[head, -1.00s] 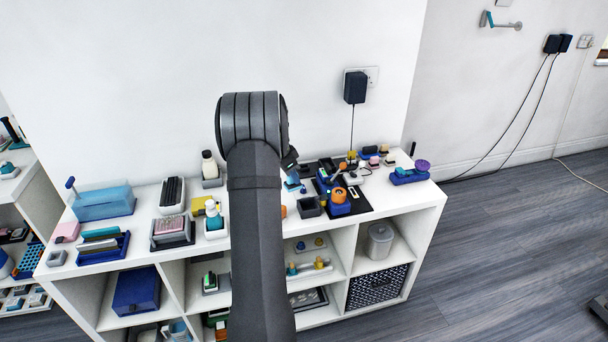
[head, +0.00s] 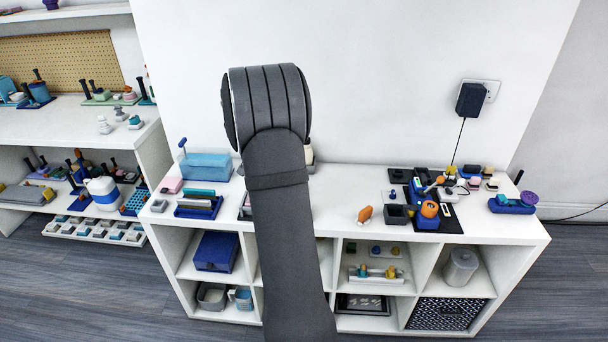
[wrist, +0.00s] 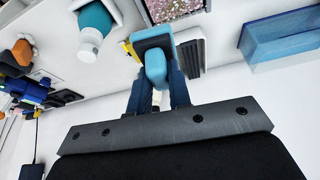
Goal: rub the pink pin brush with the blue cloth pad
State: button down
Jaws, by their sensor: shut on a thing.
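My gripper (wrist: 158,88) is shut on the blue cloth pad (wrist: 154,62), a blue block with a lighter rounded part facing the wrist camera. The pad is in front of a yellow piece (wrist: 128,48); I cannot tell whether they touch. The pink pin brush (wrist: 172,9), a speckled pink face in a dark grey frame, is at the top edge of the wrist view, beyond the pad and apart from it. In the head view my arm hides the gripper, the pad and most of the brush.
A white bottle with a teal part (wrist: 92,22) stands close to the pad. A black ribbed item (wrist: 190,55) lies on its other side. A blue box (head: 206,166) stands at the shelf's left. An orange piece (head: 365,214) lies right of my arm.

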jog(key=w+a, duration=0.1)
jog(key=a, duration=0.7)
jog(key=shift+n, duration=0.4)
jog(key=shift+d+f, duration=0.15)
jog(key=shift+f, duration=1.8)
jog(key=shift+d+f, duration=0.1)
jog(key=shift+f, duration=1.85)
jog(key=shift+d+f, duration=0.35)
jog(key=shift+d, duration=0.35)
jog(key=shift+d+r, duration=0.1)
jog(key=shift+d, duration=3.25)
jog(key=shift+a, duration=3.9)
jog(key=shift+a+r, duration=0.1)
jog(key=shift+a, duration=0.15)
notch_tip(320, 180, up, 8)
